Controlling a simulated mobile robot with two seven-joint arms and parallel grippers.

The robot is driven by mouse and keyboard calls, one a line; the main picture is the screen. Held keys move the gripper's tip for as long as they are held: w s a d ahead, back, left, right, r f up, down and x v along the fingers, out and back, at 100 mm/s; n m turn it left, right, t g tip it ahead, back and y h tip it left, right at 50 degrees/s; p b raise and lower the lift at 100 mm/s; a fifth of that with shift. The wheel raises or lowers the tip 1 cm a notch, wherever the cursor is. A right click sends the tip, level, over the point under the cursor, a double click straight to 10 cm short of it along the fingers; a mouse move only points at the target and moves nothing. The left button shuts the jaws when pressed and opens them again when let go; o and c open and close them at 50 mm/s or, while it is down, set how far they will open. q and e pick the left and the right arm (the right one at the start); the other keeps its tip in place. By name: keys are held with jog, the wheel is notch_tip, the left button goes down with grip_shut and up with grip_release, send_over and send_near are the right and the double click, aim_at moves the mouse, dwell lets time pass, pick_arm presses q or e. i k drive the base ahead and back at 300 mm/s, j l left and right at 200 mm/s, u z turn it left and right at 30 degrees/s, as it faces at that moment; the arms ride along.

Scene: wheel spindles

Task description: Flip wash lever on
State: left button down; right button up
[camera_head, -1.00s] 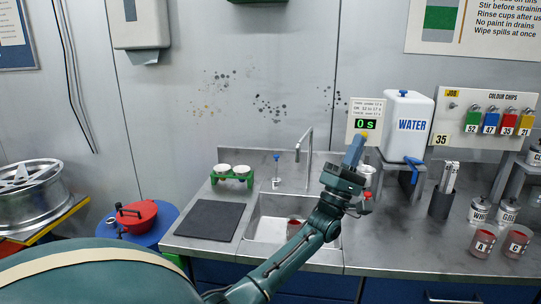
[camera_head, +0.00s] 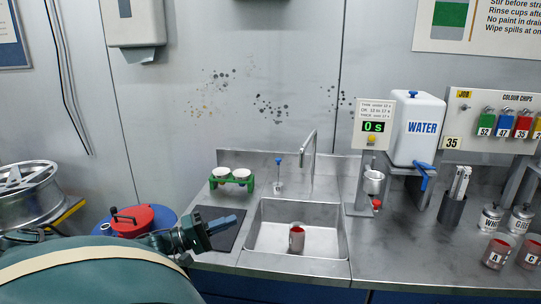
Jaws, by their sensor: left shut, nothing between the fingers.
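The wash lever appears to be the small blue-topped lever (camera_head: 279,172), standing upright on the counter behind the sink (camera_head: 257,240), just left of the faucet (camera_head: 311,155). A grey metal cup (camera_head: 297,239) with red at its rim stands in the sink basin under the faucet. My left gripper (camera_head: 234,219) is shut and empty over the dark mat left of the sink, nearer to me than the lever and apart from it. My right gripper is not in view.
A timer (camera_head: 374,126) reading 0 s stands right of the faucet, beside a white water tank (camera_head: 416,128). Red-filled cups labelled A (camera_head: 495,254) and C (camera_head: 531,255) stand at right.

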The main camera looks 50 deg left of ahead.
aim_at(278, 160)
jog(key=i+j, duration=0.15)
jog(key=j, duration=0.2)
jog(key=i+j, duration=0.15)
jog(key=j, duration=0.15)
jog(key=i+j, duration=0.1)
jog(key=j, duration=0.25)
jog(key=i+j, duration=0.15)
jog(key=j, duration=0.2)
jog(key=i+j, duration=0.15)
jog(key=j, duration=0.15)
